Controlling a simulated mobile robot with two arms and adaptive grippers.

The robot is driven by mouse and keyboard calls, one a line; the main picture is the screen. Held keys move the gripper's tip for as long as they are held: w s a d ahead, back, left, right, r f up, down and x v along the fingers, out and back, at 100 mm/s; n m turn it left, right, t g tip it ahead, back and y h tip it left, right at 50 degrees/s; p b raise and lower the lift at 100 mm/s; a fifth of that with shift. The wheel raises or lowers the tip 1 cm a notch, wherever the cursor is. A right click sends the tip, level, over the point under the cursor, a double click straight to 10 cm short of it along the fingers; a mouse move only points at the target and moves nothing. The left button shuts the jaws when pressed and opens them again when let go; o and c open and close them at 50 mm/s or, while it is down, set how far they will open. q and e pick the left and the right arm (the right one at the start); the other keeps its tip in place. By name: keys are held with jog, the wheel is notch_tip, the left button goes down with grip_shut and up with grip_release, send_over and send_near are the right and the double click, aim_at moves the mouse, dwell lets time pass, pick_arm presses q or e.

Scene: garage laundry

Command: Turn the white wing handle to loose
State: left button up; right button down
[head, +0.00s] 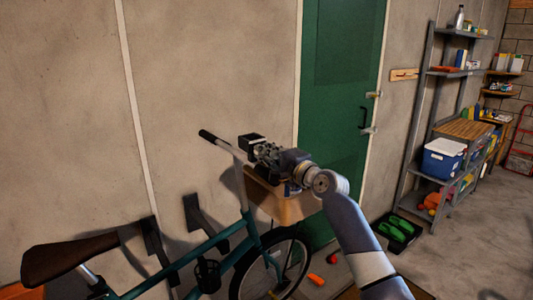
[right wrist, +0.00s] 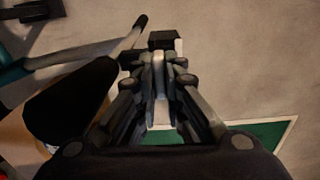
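My right gripper (head: 262,152) reaches in from the right, just above the bike's basket and close to a small black box (head: 252,139). In the right wrist view the fingers of my right gripper (right wrist: 160,68) come close together around a narrow pale piece, which looks like the white wing handle (right wrist: 158,62). The black box (right wrist: 163,38) sits just beyond the fingertips, with a white edge beside it. In the head view the gripper hides the handle, and its turn angle cannot be told. My left gripper is not in view.
A teal bike with a brown saddle (head: 68,257) and a tan basket (head: 290,208) stands along the grey wall. Its handlebar (head: 215,142) is left of my gripper. Behind is a green door (head: 340,100). Grey shelves (head: 432,90) and a blue box (head: 443,160) stand at the right.

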jog(key=shift+f+n+b, duration=0.2)
jog(key=shift+n+b, duration=0.7)
jog(key=shift+b, duration=0.25)
jog(key=n+b, duration=0.2)
jog(key=shift+n+b, duration=0.3)
jog(key=n+b, duration=0.3)
jog(key=n, duration=0.1)
jog(key=shift+n, duration=0.3)
jog(key=n+b, duration=0.2)
jog(key=n, duration=0.2)
jog(key=n+b, duration=0.1)
jog(key=n, duration=0.3)
jog(key=shift+n, duration=0.5)
jog(key=c, duration=1.7)
grip_release()
jog(key=shift+a+r, duration=0.1)
